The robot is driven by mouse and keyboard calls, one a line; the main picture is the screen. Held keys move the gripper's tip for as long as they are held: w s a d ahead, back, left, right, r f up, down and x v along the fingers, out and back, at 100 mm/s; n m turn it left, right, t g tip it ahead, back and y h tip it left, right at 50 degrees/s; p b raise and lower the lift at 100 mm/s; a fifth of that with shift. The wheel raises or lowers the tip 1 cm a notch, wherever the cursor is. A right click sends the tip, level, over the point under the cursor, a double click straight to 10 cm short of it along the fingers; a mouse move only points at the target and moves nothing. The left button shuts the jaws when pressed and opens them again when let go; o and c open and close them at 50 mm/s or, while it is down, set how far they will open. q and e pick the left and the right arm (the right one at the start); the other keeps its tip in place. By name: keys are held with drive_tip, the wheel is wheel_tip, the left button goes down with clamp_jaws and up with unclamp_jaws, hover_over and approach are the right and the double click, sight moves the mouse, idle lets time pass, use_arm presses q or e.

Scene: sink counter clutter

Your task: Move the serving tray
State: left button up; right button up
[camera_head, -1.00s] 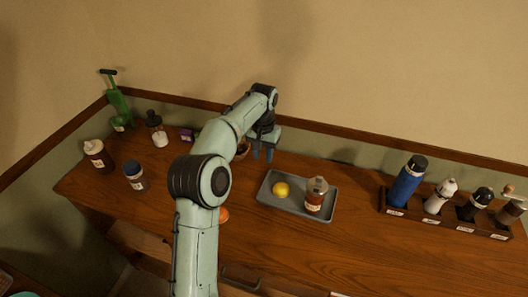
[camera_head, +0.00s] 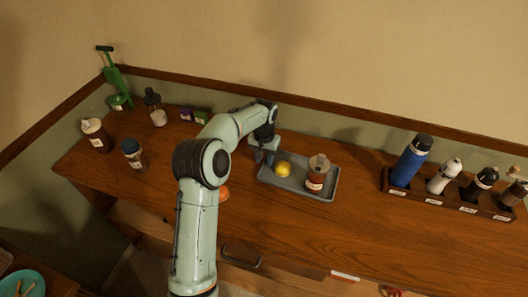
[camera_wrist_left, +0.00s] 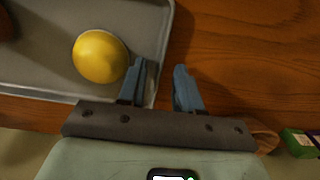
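The serving tray (camera_head: 296,186) is a grey rectangle with a low rim, flat on the wooden counter. A yellow lemon (camera_head: 283,169) and a brown jar with a grey lid (camera_head: 317,175) sit on it. The left wrist view also shows the tray (camera_wrist_left: 45,70) and lemon (camera_wrist_left: 99,56). My left gripper (camera_head: 265,157) is at the tray's left end, beside the lemon. In the left wrist view the gripper (camera_wrist_left: 160,68) is open, one finger over the tray's inner side, the other outside its rim above the counter. Nothing is visibly gripped. My right gripper is not in view.
A dark rack (camera_head: 440,200) with several bottles stands at the right. An orange item (camera_head: 224,194) lies near my forearm. The counter in front of the tray is clear.

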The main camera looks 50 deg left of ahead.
use_arm(q)
drive_tip(key=shift+f, duration=0.2)
clamp_jaws()
